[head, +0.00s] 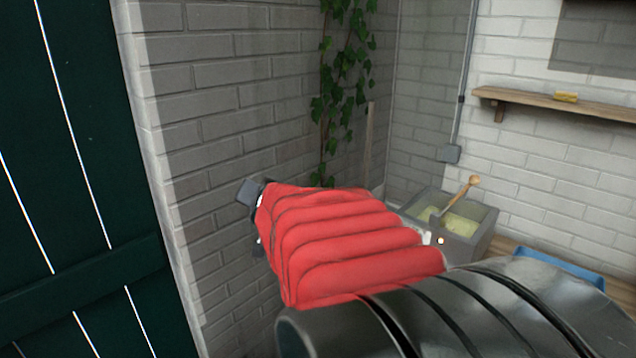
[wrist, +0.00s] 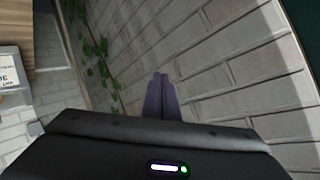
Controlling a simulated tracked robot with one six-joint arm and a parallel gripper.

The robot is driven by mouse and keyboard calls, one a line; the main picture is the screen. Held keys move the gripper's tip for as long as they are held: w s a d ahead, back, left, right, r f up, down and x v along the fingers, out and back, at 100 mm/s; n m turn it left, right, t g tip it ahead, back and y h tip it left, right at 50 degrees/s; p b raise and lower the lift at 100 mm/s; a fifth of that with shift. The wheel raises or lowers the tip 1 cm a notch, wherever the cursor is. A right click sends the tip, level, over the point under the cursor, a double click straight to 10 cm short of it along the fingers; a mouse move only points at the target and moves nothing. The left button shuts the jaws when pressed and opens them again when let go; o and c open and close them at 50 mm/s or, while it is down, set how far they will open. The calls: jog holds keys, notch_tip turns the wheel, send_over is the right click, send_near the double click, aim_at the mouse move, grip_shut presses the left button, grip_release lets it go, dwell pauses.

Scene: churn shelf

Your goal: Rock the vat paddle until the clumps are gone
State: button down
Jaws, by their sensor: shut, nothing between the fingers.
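The grey vat (head: 482,238) stands in the far corner in the head view, right of my arm. Its wooden paddle (head: 461,193) leans up out of it, with a round knob at the top. Pale yellow-green stuff (head: 459,222) shows inside the vat; I cannot tell whether it has clumps. My gripper (wrist: 161,78) is shut and empty in the wrist view, in front of the brick wall and well away from the paddle. In the head view my arm covers the vat's lower left part.
A brick wall (head: 215,120) with hanging ivy (head: 338,90) is close to my gripper. A dark green door (head: 70,180) is at the left. A blue tray (head: 560,266) lies right of the vat, partly hidden.

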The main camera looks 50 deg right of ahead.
jog(key=s+a+f+n+y, duration=0.1)
jog(key=s+a+n+y, duration=0.15)
jog(key=a, duration=0.55)
jog(key=s+a+f+n+g+y, duration=0.1)
jog(key=a+n, duration=0.2)
jog(key=a, duration=0.5)
jog(key=s+a+f+n+y, duration=0.2)
jog(key=a+n, duration=0.1)
jog(key=a, duration=0.5)
jog(key=s+a+f+n+g+y, duration=0.1)
jog(key=s+a+f+n+g, duration=0.2)
jog(key=s+a, duration=0.6)
jog(key=s+f+n, duration=0.2)
jog(key=s, duration=0.2)
jog(key=shift+a+f+g+y, duration=0.15)
jog(key=shift+a+g+y, duration=0.2)
jog(key=shift+a+g, duration=0.05)
jog(key=shift+s, duration=0.2)
